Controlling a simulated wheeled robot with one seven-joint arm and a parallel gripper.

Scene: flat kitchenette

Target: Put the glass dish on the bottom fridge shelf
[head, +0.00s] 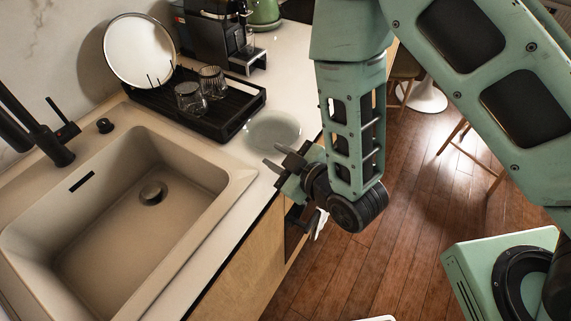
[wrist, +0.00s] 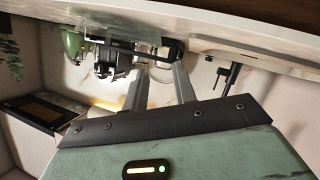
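The glass dish (head: 272,131) is a round, clear, shallow dish lying on the white counter, between the black drying rack and the counter's front edge. My gripper (head: 272,154) is just in front of it, over the counter edge, with its fingers pointing toward the dish. The two fingers are spread apart with nothing held between them; they also show apart in the wrist view (wrist: 160,82). A clear, pale shape beyond the fingertips in the wrist view looks like the glass dish (wrist: 120,27). I see no fridge or fridge shelf in either view.
The drying rack (head: 225,112) holds two glasses (head: 201,88) and a round plate (head: 139,50). A sink (head: 110,225) with a black tap (head: 45,140) is at the left. A coffee machine (head: 222,35) and green kettle (head: 264,12) stand behind. Wooden floor (head: 400,240) is open at the right.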

